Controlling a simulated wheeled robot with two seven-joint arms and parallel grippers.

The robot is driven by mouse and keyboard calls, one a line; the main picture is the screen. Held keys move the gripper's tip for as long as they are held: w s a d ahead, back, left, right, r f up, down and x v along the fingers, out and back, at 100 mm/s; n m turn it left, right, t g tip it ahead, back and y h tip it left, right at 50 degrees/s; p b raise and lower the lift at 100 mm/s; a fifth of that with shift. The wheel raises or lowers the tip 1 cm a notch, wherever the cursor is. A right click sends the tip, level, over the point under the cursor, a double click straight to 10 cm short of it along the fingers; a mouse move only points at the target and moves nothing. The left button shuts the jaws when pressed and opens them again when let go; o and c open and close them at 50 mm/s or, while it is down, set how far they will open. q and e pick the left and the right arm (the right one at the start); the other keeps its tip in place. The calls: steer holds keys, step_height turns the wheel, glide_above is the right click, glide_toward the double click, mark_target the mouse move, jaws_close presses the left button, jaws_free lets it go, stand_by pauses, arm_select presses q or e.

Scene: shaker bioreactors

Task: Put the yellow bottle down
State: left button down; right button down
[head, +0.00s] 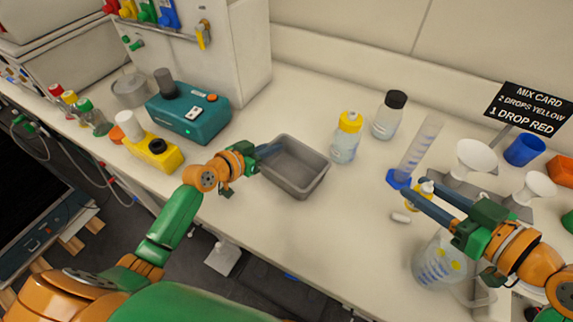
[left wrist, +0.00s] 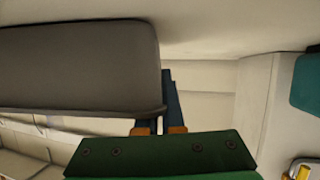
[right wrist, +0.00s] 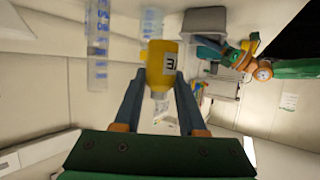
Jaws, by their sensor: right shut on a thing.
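The small yellow bottle (head: 413,203) is in my right gripper (head: 412,188), at the right of the table in the head view. In the right wrist view the yellow bottle (right wrist: 161,62) sits between the two blue fingers, with its pale nozzle toward the gripper's palm. I cannot tell whether its base touches the table. My left gripper (head: 266,151) is at the left rim of a grey tray (head: 293,188). In the left wrist view the tray wall (left wrist: 80,65) hides part of one finger, so its grip is unclear.
Funnels (head: 476,156) stand to the right. Bare table lies between tray and cylinder.

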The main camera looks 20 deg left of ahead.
arm_select(q)
steer(key=shift+w, duration=0.15)
arm_select(e)
steer(key=w+a+m+t+h, duration=0.1)
steer(key=w+a, duration=0.4)
steer(key=w, duration=0.1)
glide_above(291, 174)
steer(key=shift+g+y, duration=0.3)
step_height(291, 174, down, 9)
steer(key=shift+r, duration=0.1)
steer(key=shift+f, duration=0.6)
steer(key=shift+c, duration=2.4)
jaws_free()
